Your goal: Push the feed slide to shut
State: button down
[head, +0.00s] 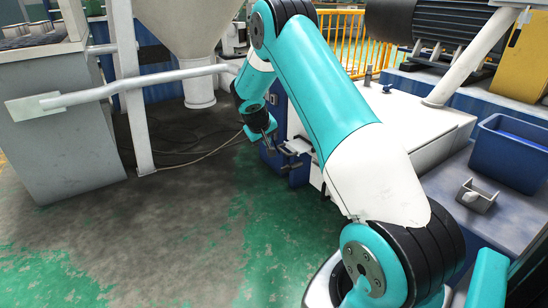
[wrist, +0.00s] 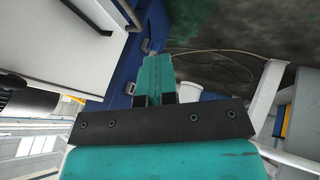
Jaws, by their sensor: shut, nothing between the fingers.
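My gripper (head: 270,148) hangs at the end of the bent teal arm, low beside the blue front of the machine. In the wrist view its teal fingers (wrist: 153,62) are together with nothing between them. A small grey metal part (head: 297,146), which looks like the feed slide, sticks out from the blue front just right of my gripper. How far it stands out is hard to tell. In the wrist view a small metal piece (wrist: 147,46) shows just beyond the fingertips at the blue panel. I cannot tell whether the fingers touch it.
The white-topped machine (head: 400,135) stands behind and right of my arm. A blue bin (head: 512,150) and a small metal bracket (head: 477,196) sit on the bench at right. A hopper on a white post and a grey cabinet (head: 70,130) stand left. Open floor (head: 190,220) lies in front; cables cross it.

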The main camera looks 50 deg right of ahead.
jog(key=w+d+f+b, duration=0.1)
jog(key=d+f+b, duration=0.6)
jog(key=d+f, duration=0.1)
jog(key=shift+w+d+f+b, duration=0.25)
jog(key=shift+w+f+b, duration=0.05)
jog(key=shift+f+b, duration=0.1)
